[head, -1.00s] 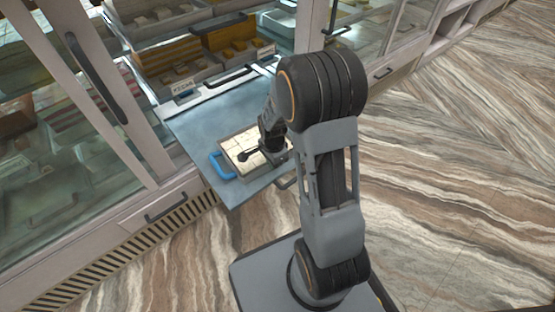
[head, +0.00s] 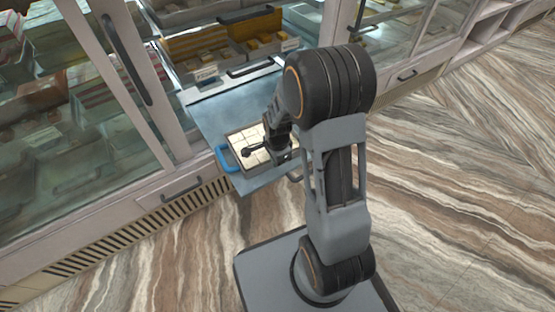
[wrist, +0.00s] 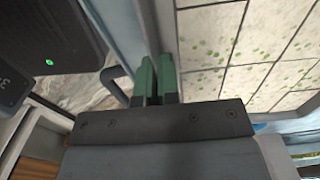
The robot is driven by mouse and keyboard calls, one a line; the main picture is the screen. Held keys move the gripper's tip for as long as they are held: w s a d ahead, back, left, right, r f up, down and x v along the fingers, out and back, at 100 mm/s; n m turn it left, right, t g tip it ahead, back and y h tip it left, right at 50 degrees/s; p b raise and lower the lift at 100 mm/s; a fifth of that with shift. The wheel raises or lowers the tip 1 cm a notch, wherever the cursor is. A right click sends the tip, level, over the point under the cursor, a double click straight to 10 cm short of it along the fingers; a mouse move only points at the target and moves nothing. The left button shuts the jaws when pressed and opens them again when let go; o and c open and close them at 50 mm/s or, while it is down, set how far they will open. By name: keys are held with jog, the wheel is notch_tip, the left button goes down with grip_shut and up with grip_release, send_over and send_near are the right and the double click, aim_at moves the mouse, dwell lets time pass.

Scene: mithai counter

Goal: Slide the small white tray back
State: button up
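The small tray (head: 236,175) with pale square sweets stands on a blue-grey pulled-out shelf (head: 215,112), in front of the glass counter. A blue handle (head: 224,156) is on its left side. My gripper (wrist: 156,78) is at the tray's right side in the head view, where the arm hides that edge. In the wrist view the two green fingers are close together, with the tray's wall running into the narrow gap between them. They look shut on that wall. The sweets (wrist: 215,45) lie right beside the fingers.
Behind the shelf stand trays of orange sweets (head: 195,45) with price cards. Glass doors (head: 60,150) with white frames flank the opening on the left. The striped floor (head: 460,200) at right is clear.

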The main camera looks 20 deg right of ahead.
jog(key=o, duration=0.5)
notch_tip(320, 180, up, 14)
jog(key=p, duration=0.6)
dwell(0.5)
jog(key=s+a+r+n+t+p, duration=0.1)
jog(key=s+r+n+p, duration=0.3)
jog(key=r+p, duration=0.6)
jog(key=s+a+r+n+t+p, duration=0.1)
jog(key=s+r+n+p, duration=0.3)
jog(key=r, duration=1.4)
jog(key=s+a+r+n+t+p, duration=0.1)
jog(key=s+r+n+p, duration=0.3)
jog(key=r+n+p, duration=0.4)
notch_tip(320, 180, up, 6)
jog(key=shift+s+a+n+t+p, duration=0.1)
jog(key=shift+n+t+p, duration=0.25)
jog(key=shift+p, duration=3.8)
